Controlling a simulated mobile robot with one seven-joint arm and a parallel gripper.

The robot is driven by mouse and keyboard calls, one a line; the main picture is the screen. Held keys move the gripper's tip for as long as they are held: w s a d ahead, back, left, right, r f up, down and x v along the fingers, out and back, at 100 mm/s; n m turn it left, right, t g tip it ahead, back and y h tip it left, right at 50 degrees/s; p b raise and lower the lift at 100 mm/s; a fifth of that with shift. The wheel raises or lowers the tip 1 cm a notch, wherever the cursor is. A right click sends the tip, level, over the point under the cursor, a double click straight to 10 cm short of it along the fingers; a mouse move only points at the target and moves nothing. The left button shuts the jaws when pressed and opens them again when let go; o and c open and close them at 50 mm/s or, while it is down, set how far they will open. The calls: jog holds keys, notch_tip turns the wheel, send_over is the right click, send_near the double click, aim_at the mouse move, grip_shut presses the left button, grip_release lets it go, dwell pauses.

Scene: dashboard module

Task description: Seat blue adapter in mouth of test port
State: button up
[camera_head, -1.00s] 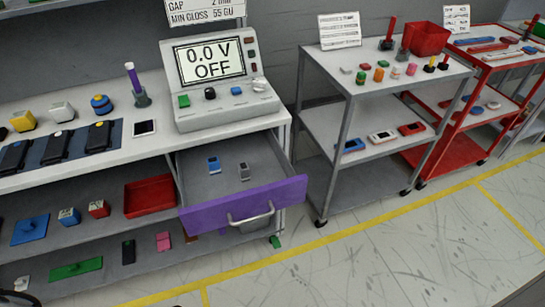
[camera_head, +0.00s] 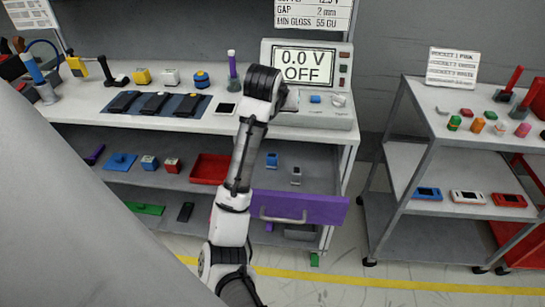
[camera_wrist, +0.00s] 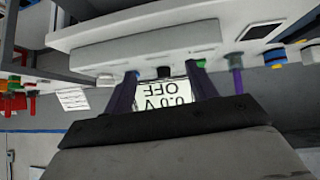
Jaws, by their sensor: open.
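Two small upright adapters stand in the open purple drawer (camera_head: 325,212): a blue one (camera_head: 272,160) at left and a grey one (camera_head: 296,175) at right. The tester (camera_head: 302,120) on the bench top reads "0.0 V OFF". A small blue feature (camera_head: 315,98) and a pale dial (camera_head: 338,99) show on its panel; I cannot tell which part is the test port. My arm reaches up in front of the bench, its end hiding the tester's left side. In the wrist view my gripper (camera_wrist: 165,82) is open and empty, its purple fingers framing the display.
A red tray (camera_head: 208,168) and several small blocks sit on the shelf left of the drawer. Flat black devices lie on a blue mat (camera_head: 189,110) on the bench. A grey cart (camera_head: 440,215) stands to the right, with bare floor between.

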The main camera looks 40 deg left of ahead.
aim_at(272, 156)
jog(key=f+g, duration=0.1)
jog(key=f, duration=0.3)
jog(key=s+a+f+g+h+p, duration=0.1)
jog(key=f+g, duration=0.1)
jog(key=f, duration=0.3)
jog(key=s+a+f+g, duration=0.1)
jog(key=f, duration=0.4)
jog(key=shift+f, duration=0.1)
jog(key=shift+d+p+x, duration=0.15)
jog(key=shift+p+x, duration=0.45)
jog(key=shift+x, duration=0.85)
jog(key=shift+d+p+x, duration=0.15)
jog(key=shift+p+x, duration=0.4)
jog(key=shift+x, duration=0.9)
jog(key=c, duration=1.1)
jog(key=shift+o, duration=0.2)
